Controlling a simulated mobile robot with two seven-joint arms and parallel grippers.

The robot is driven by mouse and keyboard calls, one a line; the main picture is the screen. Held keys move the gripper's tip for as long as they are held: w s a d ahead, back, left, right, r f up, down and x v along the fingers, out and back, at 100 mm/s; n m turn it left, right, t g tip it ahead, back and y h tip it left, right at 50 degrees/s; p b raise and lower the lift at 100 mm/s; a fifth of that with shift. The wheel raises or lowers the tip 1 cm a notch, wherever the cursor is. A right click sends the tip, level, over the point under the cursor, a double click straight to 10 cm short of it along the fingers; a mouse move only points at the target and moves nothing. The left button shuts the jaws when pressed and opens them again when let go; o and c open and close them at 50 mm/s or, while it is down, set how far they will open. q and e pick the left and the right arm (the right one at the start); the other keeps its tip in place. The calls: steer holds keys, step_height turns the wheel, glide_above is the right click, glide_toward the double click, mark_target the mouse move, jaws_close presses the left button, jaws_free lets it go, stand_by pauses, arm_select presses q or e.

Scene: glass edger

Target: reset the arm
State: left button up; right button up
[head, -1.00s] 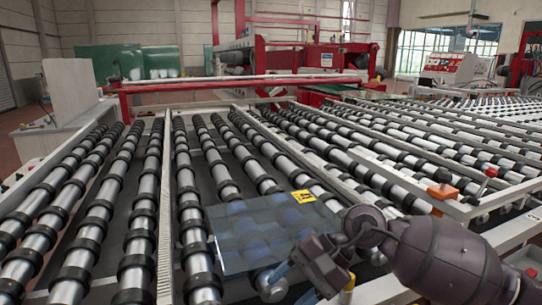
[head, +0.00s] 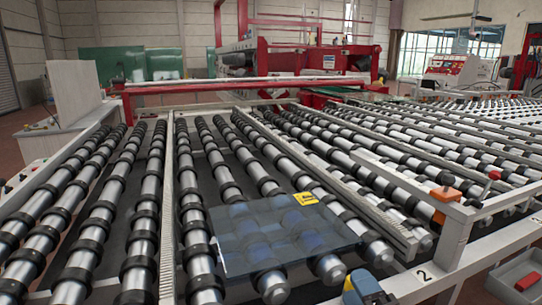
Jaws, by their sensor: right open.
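My left gripper is not in view.
The roller conveyor (head: 140,235) fills the foreground. An orange block (head: 445,193) sits on the right-hand frame (head: 456,235). A grey tray (head: 500,283) with a red item (head: 527,281) is at the lower right. The red edging machine (head: 325,62) stands behind.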

steer(key=s+d+f+m+g+h, duration=0.7)
steer(key=s+d+f+m, duration=0.2)
steer(key=f+m, duration=0.35)
steer(key=s+d+f+m+g, duration=0.2)
steer(key=s+f+m+g, duration=0.25)
steer(key=s, duration=0.55)
steer(key=s+d+f+m+g, duration=0.1)
steer(key=s+f+m+g, duration=0.35)
steer(key=s, duration=0.45)
steer(key=w+f+n+t+y, duration=0.1)
steer(key=w+f+t, duration=0.6)
steer(key=w+t, duration=0.1)
steer(key=shift+w+a+y, duration=0.15)
steer(key=shift+w+y, duration=0.15)
